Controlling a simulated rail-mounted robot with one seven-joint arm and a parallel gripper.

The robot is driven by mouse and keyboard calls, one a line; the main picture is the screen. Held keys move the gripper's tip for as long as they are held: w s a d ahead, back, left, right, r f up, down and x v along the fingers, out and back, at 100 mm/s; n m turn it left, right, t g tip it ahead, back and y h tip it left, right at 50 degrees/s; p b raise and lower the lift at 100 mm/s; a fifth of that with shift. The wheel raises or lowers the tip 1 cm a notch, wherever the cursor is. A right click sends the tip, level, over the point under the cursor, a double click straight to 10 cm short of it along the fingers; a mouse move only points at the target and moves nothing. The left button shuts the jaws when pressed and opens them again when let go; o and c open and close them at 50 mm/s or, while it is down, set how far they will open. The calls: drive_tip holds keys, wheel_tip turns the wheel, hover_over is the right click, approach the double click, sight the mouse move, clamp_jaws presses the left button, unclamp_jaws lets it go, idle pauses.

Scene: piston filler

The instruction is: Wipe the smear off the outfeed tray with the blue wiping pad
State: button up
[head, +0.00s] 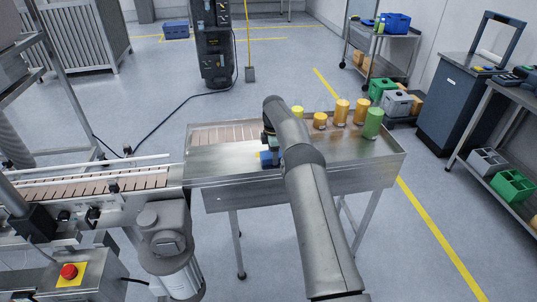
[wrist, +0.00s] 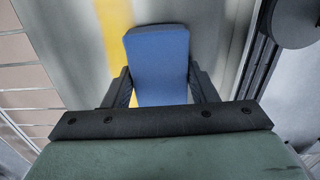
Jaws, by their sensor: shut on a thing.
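The blue wiping pad (wrist: 158,62) is held between the two black fingers of my gripper (wrist: 160,85) in the wrist view. In the head view the pad (head: 266,159) shows low over the middle of the metal outfeed tray (head: 222,160), partly hidden by my arm. I cannot tell whether it touches the tray surface. A yellow smear (wrist: 116,38) runs as a streak on the tray, just left of the pad in the wrist view, and passes partly behind it. In the head view the smear is mostly hidden by my arm and gripper.
Several orange, yellow and green containers (head: 341,112) stand on the tray's right back part. A slatted conveyor (head: 130,182) joins the tray at left. The tray's left front surface is clear. A red stop button (head: 69,271) sits at the lower left.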

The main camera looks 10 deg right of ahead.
sight(256, 162)
drive_tip(key=shift+s+d+p, duration=0.2)
drive_tip(key=shift+d+p, duration=0.15)
drive_tip(key=shift+d, duration=2.15)
drive_tip(key=shift+s+d+p, duration=0.15)
drive_tip(key=shift+d+p, duration=0.2)
drive_tip(key=shift+d, duration=2.1)
drive_tip(key=shift+w+a+f+b, duration=0.1)
drive_tip(key=shift+a+b, duration=0.35)
drive_tip(key=shift+a, duration=0.55)
drive_tip(key=shift+w+a+b, duration=0.15)
drive_tip(key=shift+a+b, duration=0.15)
drive_tip(key=shift+a, duration=2.15)
drive_tip(key=shift+w+a, duration=0.1)
drive_tip(key=shift+a, duration=1.5)
drive_tip(key=shift+w+a, duration=0.2)
drive_tip(key=shift+a, duration=3.2)
drive_tip(key=shift+r, duration=0.2)
drive_tip(key=shift+r+p, duration=2.05)
drive_tip(key=shift+r, duration=0.9)
